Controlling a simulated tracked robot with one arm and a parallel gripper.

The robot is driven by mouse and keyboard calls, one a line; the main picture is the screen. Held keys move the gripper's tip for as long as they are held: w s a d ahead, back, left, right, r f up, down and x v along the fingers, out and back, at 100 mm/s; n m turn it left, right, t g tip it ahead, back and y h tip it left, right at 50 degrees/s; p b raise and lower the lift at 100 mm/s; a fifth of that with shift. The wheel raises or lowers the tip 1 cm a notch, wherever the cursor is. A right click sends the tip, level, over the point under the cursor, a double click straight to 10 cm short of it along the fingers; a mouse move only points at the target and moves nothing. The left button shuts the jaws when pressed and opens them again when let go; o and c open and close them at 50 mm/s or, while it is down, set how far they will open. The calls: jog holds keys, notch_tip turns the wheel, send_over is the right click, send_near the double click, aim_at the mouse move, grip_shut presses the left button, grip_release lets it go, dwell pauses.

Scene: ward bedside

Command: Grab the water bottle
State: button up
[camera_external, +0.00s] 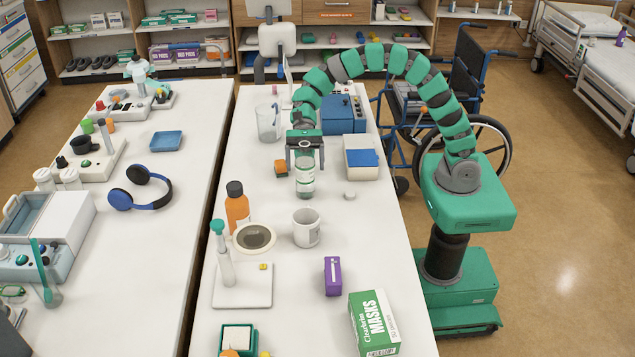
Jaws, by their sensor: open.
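A clear bottle with a green and white label (305,182), which looks like the water bottle, stands upright on the right-hand white table. My gripper (305,160) points down from above at the bottle's top, with its fingers on either side of the upper part. The gripper is open. Whether the fingers touch the bottle cannot be told from this view. The bottle's top is partly hidden by the gripper. An orange bottle with a dark cap (237,208) stands nearer the camera, to the left.
A white mug (306,232), a clear pitcher (268,124), a purple box (332,276) and a masks box (374,325) share the table.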

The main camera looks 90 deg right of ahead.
jog(key=shift+x, duration=1.1)
jog(key=c, duration=1.2)
jog(key=shift+c, duration=0.2)
jog(key=shift+r, duration=0.15)
